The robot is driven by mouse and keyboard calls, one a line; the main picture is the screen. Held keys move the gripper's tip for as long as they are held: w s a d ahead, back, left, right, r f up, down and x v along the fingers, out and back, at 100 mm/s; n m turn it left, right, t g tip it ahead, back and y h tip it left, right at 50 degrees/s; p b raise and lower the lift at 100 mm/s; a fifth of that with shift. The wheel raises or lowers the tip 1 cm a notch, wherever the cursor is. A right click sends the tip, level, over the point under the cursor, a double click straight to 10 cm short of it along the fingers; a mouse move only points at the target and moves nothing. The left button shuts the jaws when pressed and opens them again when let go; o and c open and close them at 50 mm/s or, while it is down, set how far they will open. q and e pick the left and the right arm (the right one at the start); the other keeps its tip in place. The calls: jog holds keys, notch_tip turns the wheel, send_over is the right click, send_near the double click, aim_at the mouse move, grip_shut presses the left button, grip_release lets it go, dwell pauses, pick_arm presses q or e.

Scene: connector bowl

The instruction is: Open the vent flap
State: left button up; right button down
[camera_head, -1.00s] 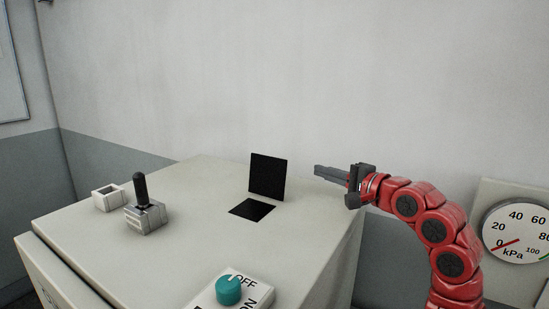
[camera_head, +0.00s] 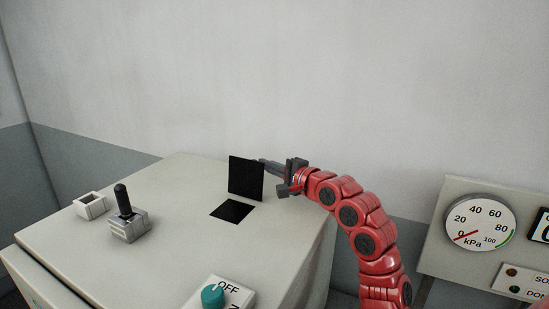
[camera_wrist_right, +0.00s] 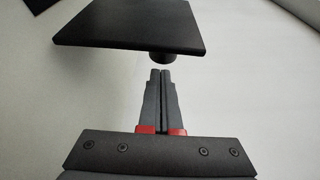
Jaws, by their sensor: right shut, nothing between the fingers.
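The black vent flap (camera_head: 246,178) stands upright on top of the light cabinet, behind a dark square opening (camera_head: 232,211). In the right wrist view the flap (camera_wrist_right: 130,25) is a dark plate ahead of the fingers, with a short round knob (camera_wrist_right: 163,56) at its lower edge. My right gripper (camera_head: 264,162) is behind the flap's right edge in the head view, its fingertips partly hidden by it. In the wrist view its fingers (camera_wrist_right: 160,72) are together and empty, close to the knob; I cannot tell whether they touch. My left gripper is not in view.
On the cabinet top (camera_head: 175,190) are a small white open box (camera_head: 90,208), a black-handled joystick (camera_head: 125,205) and a teal knob (camera_head: 213,296) on an OFF-marked plate. A panel with a kPa gauge (camera_head: 480,222) stands at the right. A wall is behind.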

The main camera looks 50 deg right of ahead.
aim_at(262, 165)
jog(key=shift+s+a+r, duration=0.1)
jog(key=shift+a+r, duration=0.1)
jog(key=shift+a, duration=0.15)
jog(key=shift+a+f, duration=0.1)
jog(key=shift+a, duration=0.1)
jog(key=b, duration=0.1)
jog(key=a+n+b, duration=0.1)
jog(key=b, duration=0.1)
jog(key=shift+s+a+n+t, duration=0.1)
jog(key=shift+s+n+t, duration=0.1)
jog(key=shift+n+t, duration=0.1)
jog(key=shift+a+r+n, duration=0.15)
jog(key=shift+r+n, duration=0.15)
jog(key=shift+r, duration=0.3)
jog(key=shift+s, duration=0.1)
